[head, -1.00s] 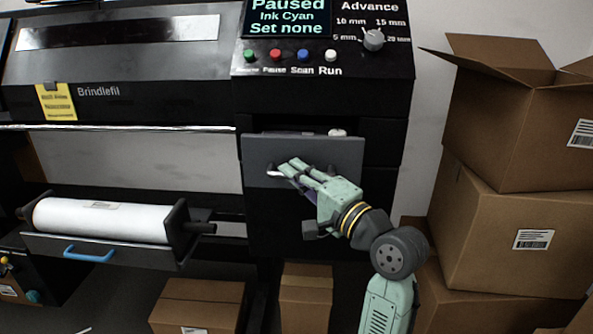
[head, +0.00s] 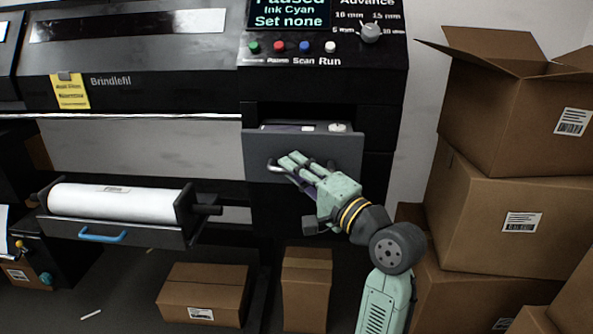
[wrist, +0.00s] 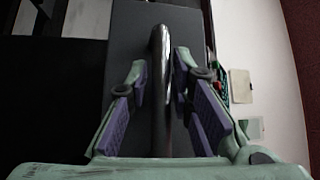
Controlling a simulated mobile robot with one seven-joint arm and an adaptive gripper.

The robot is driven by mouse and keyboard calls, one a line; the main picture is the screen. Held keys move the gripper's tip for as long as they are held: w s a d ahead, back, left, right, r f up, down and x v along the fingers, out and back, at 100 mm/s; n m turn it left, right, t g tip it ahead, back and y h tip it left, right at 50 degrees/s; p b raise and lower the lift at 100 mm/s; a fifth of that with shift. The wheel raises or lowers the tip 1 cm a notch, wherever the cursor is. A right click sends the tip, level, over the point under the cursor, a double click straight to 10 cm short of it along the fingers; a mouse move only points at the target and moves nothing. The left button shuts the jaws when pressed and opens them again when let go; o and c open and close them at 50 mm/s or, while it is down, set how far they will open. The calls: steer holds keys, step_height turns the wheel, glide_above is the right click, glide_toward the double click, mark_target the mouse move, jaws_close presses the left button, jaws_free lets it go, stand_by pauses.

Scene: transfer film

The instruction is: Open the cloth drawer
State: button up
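The cloth drawer (head: 343,150) has a grey front and sits below the control panel. It stands partly out, and a strip of its inside shows over the top edge, with a pale flat item (head: 287,127) and a small white round item (head: 338,127) in it. My gripper (head: 292,163) is at the drawer front and hides most of the handle. In the wrist view, the metal bar handle (wrist: 160,85) runs between the purple-padded fingers of my gripper (wrist: 162,80).
A roll of white film (head: 115,203) rests on a tray with a blue handle (head: 102,237) at the left. Stacked cardboard boxes (head: 500,205) stand close on the right. Two low boxes (head: 203,293) (head: 306,290) are on the floor below the drawer.

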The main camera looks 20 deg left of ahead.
steer(key=shift+o, duration=1.1)
steer(key=v, duration=1.2)
steer(key=shift+a+r, duration=0.1)
